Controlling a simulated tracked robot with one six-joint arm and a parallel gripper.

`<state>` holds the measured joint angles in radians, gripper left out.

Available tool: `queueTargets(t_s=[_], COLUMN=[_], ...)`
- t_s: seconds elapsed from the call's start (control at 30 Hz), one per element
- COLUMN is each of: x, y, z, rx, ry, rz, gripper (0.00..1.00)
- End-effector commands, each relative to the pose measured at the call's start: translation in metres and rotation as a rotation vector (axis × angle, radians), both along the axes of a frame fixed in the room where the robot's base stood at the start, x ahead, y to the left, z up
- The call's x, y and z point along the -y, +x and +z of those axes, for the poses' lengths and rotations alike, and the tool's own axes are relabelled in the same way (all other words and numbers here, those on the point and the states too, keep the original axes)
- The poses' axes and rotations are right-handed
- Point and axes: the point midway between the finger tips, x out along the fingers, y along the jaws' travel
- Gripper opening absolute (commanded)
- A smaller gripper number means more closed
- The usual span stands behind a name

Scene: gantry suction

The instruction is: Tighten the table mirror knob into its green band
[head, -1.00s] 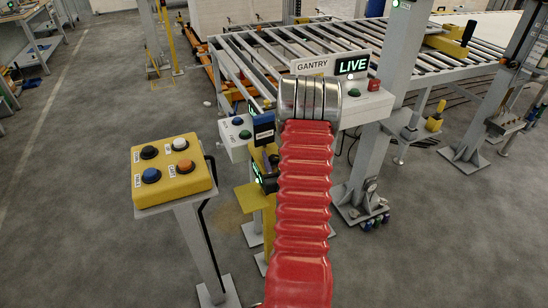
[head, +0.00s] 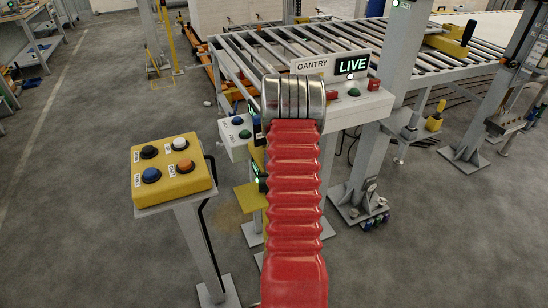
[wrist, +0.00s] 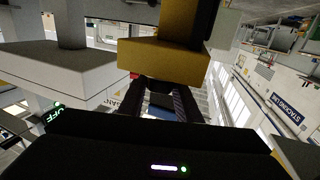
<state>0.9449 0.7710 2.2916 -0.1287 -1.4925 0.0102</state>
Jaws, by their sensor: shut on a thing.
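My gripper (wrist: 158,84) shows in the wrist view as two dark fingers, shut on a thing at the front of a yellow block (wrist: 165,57). The thing is mostly hidden; I take it for the table mirror knob, but its green band cannot be made out. In the head view my red arm hides the gripper and the knob. A yellow bracket (head: 249,197) and a small green-lit display (head: 256,169) show just left of the arm. A green "OFF" display (wrist: 52,114) is at the left in the wrist view.
A yellow button box (head: 172,168) on a grey post stands left of my arm. The gantry panel (head: 350,105) with a green "LIVE" sign (head: 352,66) is behind the arm. A roller conveyor (head: 290,50) runs across the back. The floor at the left is clear.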

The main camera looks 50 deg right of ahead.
Motion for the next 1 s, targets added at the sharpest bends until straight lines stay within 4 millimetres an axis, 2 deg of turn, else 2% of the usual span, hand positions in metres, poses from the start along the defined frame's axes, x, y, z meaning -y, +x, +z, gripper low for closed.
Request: queueTargets(t_s=[0.53, 0.57, 0.8, 1.0], x=[-0.0006, -0.0006, -0.0004, -0.0004], y=[-0.0008, -0.0008, -0.0006, -0.0004], z=[-0.0002, -0.0002, -0.0001, -0.0001], rx=[0.000, 0.000, 0.000, 0.000], ry=[0.000, 0.000, 0.000, 0.000], rz=[-0.057, -0.057, -0.056, -0.056], gripper=[0.08, 0.33, 0.49, 0.49])
